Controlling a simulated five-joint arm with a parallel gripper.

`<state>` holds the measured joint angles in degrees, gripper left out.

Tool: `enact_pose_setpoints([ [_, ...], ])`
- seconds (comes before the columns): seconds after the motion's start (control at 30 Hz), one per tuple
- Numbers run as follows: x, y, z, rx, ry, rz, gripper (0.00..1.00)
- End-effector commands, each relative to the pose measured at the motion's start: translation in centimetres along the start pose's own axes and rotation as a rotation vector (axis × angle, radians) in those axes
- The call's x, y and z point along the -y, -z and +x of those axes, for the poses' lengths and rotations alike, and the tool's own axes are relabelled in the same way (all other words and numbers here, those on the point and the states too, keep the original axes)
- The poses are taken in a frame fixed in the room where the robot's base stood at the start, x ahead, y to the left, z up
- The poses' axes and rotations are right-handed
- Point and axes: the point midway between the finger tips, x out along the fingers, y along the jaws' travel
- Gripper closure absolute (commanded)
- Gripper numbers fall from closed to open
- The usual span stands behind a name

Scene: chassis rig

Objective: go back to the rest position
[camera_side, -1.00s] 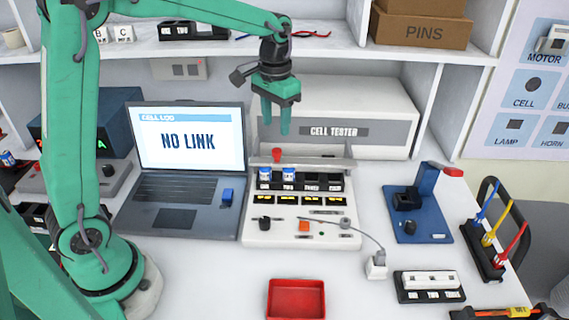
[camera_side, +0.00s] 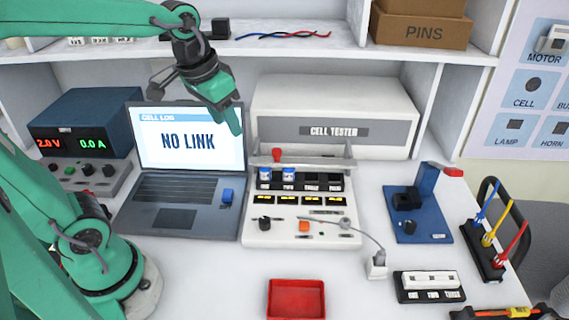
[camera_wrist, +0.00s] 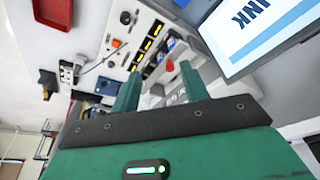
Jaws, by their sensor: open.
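My gripper (camera_side: 236,120) is raised in front of the laptop screen's right edge, left of the cell tester's label. It is open and empty. In the wrist view its two green fingers (camera_wrist: 158,90) stand apart with nothing between them. In the side view the fingers overlap, so the gap does not show. My arm is folded back toward the left side of the picture.
The laptop (camera_side: 172,190) reads NO LINK. The cell tester (camera_side: 335,105) stands behind a white panel (camera_side: 300,235) with two blue-topped cells. A red tray (camera_side: 296,299), blue fixture (camera_side: 418,225), white-topped block (camera_side: 430,286) and screwdriver rack (camera_side: 485,250) stand around it. Shelves are above.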

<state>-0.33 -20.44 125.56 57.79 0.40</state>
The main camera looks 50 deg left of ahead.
Motion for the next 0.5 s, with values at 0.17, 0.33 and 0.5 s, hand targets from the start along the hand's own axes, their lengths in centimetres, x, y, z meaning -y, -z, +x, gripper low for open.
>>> enact_pose_setpoints([
  [0.17,-0.1,-2.9,-0.8,-0.068,0.000,0.000,0.55],
  [0.33,-0.1,-5.4,-1.0,-0.128,-0.001,-0.001,0.55],
  [0.5,-0.2,-7.2,-0.9,-0.172,-0.001,-0.001,0.55],
])
